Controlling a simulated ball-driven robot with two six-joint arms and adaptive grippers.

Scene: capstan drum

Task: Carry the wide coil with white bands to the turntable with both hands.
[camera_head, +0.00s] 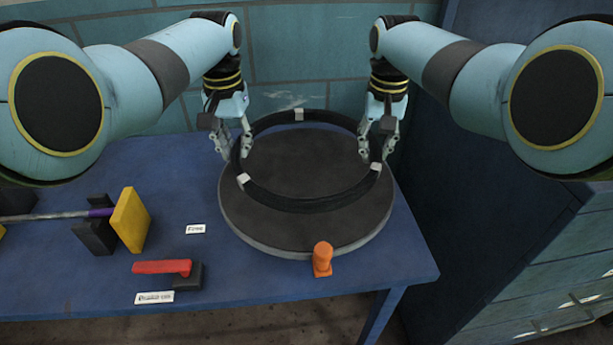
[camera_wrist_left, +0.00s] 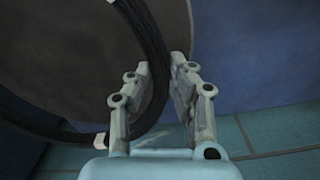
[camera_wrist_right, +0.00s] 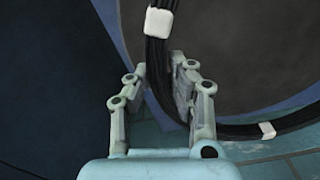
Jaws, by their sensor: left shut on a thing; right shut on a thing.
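The wide coil (camera_head: 310,204) is a black ring with white bands, held over the round dark turntable (camera_head: 300,244). It looks roughly level, and its far edge shows beyond the turntable's back. I cannot tell whether it touches the top. My left gripper (camera_head: 234,150) is shut on the coil's left side; in the left wrist view the coil (camera_wrist_left: 152,45) passes between the fingers. My right gripper (camera_head: 376,152) is shut on its right side; in the right wrist view the coil (camera_wrist_right: 158,55) runs between the fingers, close to a white band.
An orange peg-like piece (camera_head: 322,258) stands at the turntable's front edge. On the blue table (camera_head: 230,285) to the left are a red handle (camera_head: 162,267), a yellow block (camera_head: 130,220), a rod and labels. A dark blue cabinet (camera_head: 490,200) stands right; a tiled wall is behind.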

